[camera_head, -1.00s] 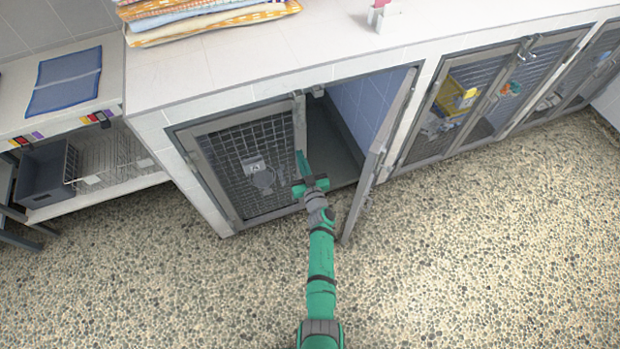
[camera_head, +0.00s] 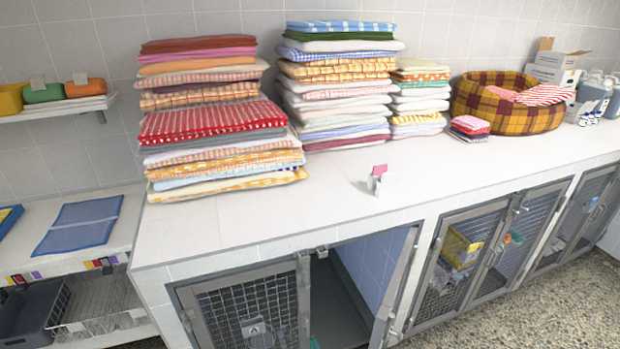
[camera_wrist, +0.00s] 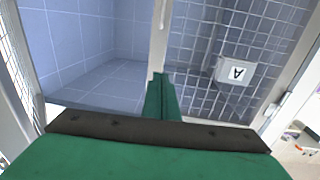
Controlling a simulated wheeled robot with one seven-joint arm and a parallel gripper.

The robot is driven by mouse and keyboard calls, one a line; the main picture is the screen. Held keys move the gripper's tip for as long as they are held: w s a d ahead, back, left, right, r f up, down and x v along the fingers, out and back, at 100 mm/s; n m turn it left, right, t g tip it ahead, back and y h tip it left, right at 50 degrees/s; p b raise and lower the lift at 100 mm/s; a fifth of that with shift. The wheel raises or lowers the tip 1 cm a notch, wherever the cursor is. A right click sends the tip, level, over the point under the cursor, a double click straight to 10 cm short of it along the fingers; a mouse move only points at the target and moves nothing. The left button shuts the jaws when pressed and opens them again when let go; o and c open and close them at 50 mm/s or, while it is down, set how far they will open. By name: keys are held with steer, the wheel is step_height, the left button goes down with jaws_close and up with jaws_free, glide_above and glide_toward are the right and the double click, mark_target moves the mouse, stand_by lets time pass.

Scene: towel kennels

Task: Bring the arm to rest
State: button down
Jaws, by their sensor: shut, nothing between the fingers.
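My gripper (camera_wrist: 161,95) shows in the wrist view as two green fingers closed together with nothing between them. It points toward the front of a kennel. The blue-tiled inside of the open kennel (camera_wrist: 85,60) lies at the left in that view. A closed mesh door (camera_wrist: 202,95) with a label marked A (camera_wrist: 237,72) is at the right and appears upside down. In the head view only a small teal bit of my arm shows at the bottom edge, in front of the open kennel (camera_head: 345,310); the rest is out of frame.
The open kennel door (camera_head: 397,285) swings outward just right of the opening. The closed mesh door (camera_head: 250,305) is at its left. Folded towels (camera_head: 215,130) and a plaid pet bed (camera_head: 510,100) stand on the white counter (camera_head: 240,215). Pebbled floor (camera_head: 490,318) is clear at lower right.

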steer(key=s+a+r+m+h, duration=0.2)
steer(key=s+a, duration=0.1)
steer(key=s, duration=0.8)
steer(key=s+a+r+m+h, duration=0.1)
steer(key=s+a+r, duration=0.15)
steer(key=s, duration=0.95)
steer(key=s+d+r+g, duration=0.1)
steer(key=s+r, duration=0.6)
steer(key=s, duration=0.3)
steer(key=s+d+r+g+h, duration=0.1)
steer(key=s+d+r, duration=0.1)
steer(key=s+r, duration=0.6)
steer(key=shift+s+d+r, duration=0.15)
steer(key=shift+s+d, duration=0.15)
steer(key=shift+s, duration=0.7)
